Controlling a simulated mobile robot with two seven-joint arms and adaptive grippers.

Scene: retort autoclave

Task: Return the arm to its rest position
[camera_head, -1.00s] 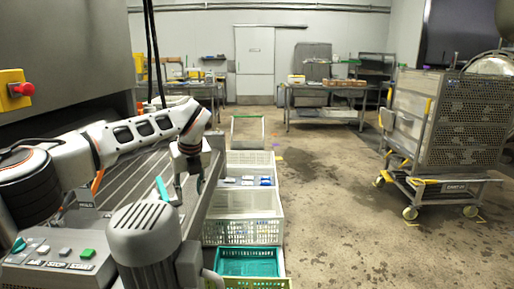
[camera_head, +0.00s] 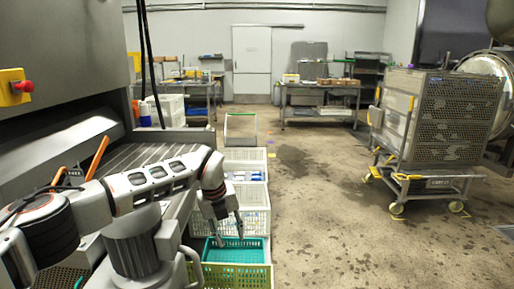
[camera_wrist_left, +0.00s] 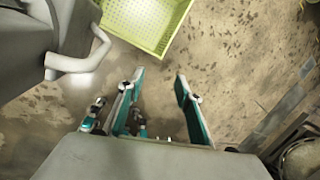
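My left arm (camera_head: 150,185), white and grey with orange rings, reaches in from the left, past the grey motor and conveyor. Its gripper (camera_head: 226,226) points down over the front of the crate row, in front of the teal crate in the picture. In the left wrist view the gripper (camera_wrist_left: 160,84) has its two teal-edged fingers apart, with only bare floor visible between them. It holds nothing that I can see. My right arm and gripper are not in view.
A ribbed grey motor (camera_head: 135,245) stands close under my left arm, beside the slatted conveyor (camera_head: 140,157). A teal crate (camera_head: 235,256) and white crates (camera_head: 256,196) line its right side. A yellow-green crate (camera_wrist_left: 150,12) shows in the wrist view. Floor is clear toward the wheeled cart (camera_head: 440,120).

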